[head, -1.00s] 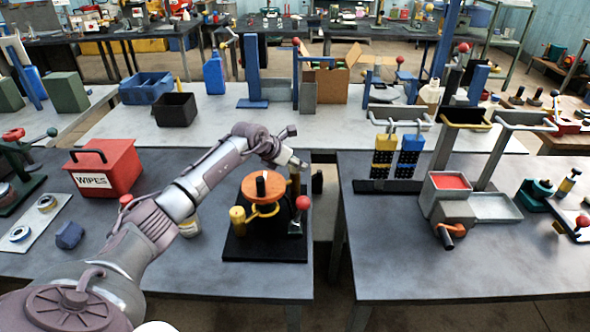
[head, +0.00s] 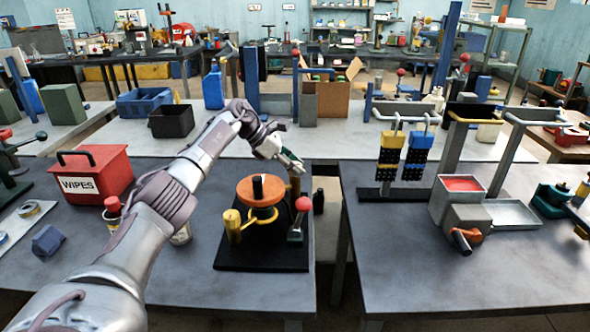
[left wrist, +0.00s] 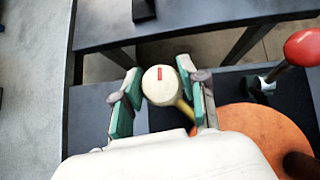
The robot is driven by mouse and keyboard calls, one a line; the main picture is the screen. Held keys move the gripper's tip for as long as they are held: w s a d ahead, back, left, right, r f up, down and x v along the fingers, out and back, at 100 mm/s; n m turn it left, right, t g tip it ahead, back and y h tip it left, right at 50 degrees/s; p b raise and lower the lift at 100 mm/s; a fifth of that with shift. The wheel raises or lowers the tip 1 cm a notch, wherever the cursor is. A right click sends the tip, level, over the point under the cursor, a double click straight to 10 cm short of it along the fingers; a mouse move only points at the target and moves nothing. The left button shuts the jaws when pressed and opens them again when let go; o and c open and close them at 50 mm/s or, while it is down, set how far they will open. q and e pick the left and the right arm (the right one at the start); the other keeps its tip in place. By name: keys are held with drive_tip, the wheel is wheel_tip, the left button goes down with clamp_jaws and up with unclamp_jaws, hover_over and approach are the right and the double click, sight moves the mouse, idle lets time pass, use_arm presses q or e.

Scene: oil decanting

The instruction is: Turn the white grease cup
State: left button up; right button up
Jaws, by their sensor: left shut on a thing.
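The white grease cup (left wrist: 157,90) shows in the left wrist view as a round cream-white cap with a red mark on top. It sits between the green pads of my left gripper (left wrist: 161,98), which is shut on it. In the head view my left gripper (head: 291,162) is at the back right of a black-based fixture (head: 262,257), and I cannot make out the cup there. The fixture carries an orange disc (head: 261,199), a yellow cup (head: 232,226) at its left and a red-ball lever (head: 303,204) at its right. My right gripper is not in view.
A red wipes box (head: 92,178) and a red-capped bottle (head: 112,212) stand left of the fixture. A gap separates this table from the right table (head: 400,265), which holds a grey box with a red top face (head: 461,184). The front of both tables is clear.

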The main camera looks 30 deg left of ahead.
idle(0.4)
use_arm(q)
drive_tip(key=o, duration=1.2)
drive_tip(key=shift+c, duration=0.2)
drive_tip(key=shift+a+r, duration=0.1)
drive_tip(key=shift+a, duration=0.05)
drive_tip(key=v, duration=1.1)
drive_tip(key=shift+s+a+r, duration=0.2)
drive_tip(key=shift+s+r, duration=0.05)
